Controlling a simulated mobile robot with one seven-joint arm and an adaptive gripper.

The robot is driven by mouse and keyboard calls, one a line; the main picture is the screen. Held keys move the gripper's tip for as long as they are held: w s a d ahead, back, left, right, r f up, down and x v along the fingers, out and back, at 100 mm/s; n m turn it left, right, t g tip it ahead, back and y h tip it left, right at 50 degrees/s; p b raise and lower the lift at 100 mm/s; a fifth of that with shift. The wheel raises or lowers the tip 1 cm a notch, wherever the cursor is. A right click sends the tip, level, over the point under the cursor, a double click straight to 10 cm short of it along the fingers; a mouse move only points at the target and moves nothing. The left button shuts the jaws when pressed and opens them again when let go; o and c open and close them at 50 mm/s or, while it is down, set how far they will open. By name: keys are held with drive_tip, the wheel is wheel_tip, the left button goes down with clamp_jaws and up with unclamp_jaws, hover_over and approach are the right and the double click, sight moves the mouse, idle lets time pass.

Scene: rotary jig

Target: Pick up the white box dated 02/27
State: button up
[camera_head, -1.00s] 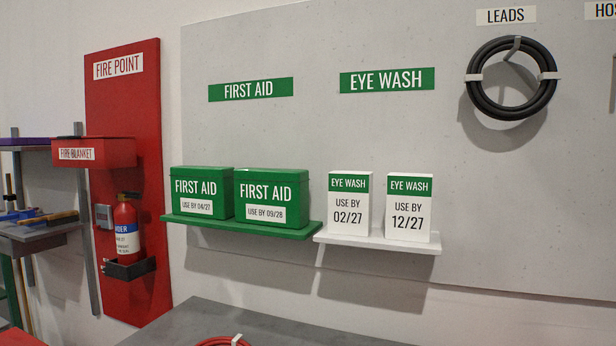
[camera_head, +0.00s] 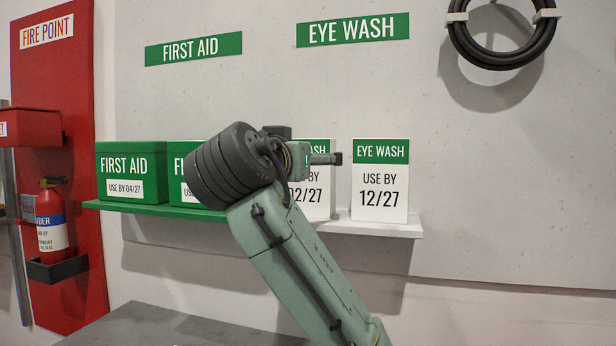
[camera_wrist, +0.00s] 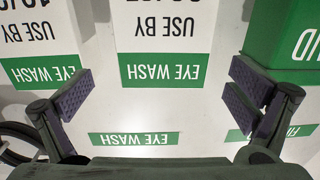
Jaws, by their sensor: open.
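The white eye wash box dated 02/27 (camera_head: 317,207) stands on the white shelf (camera_head: 385,229), partly hidden behind my arm in the head view. In the wrist view, the upside-down middle eye wash box (camera_wrist: 165,42) shows its green band and "USE BY", with its date cut off at the top edge. My gripper (camera_head: 335,158) is in front of this box in the head view. In the wrist view my gripper (camera_wrist: 161,72) is open and empty, with one finger towards each side of the middle box. I cannot tell how far the fingertips are from it.
The similar white box dated 12/27 (camera_head: 380,185) stands just to the right. Green first aid boxes (camera_head: 131,172) stand on a green shelf (camera_head: 150,209) to the left. The wall board is behind. A grey surface (camera_head: 170,328) lies below.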

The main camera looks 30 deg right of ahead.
drive_tip(key=p+x, duration=0.3)
drive_tip(key=x, duration=0.4)
drive_tip(key=shift+w+f, duration=0.25)
drive_tip(key=shift+c, duration=0.4)
drive_tip(key=c, duration=1.5)
drive_tip(key=shift+r, duration=0.1)
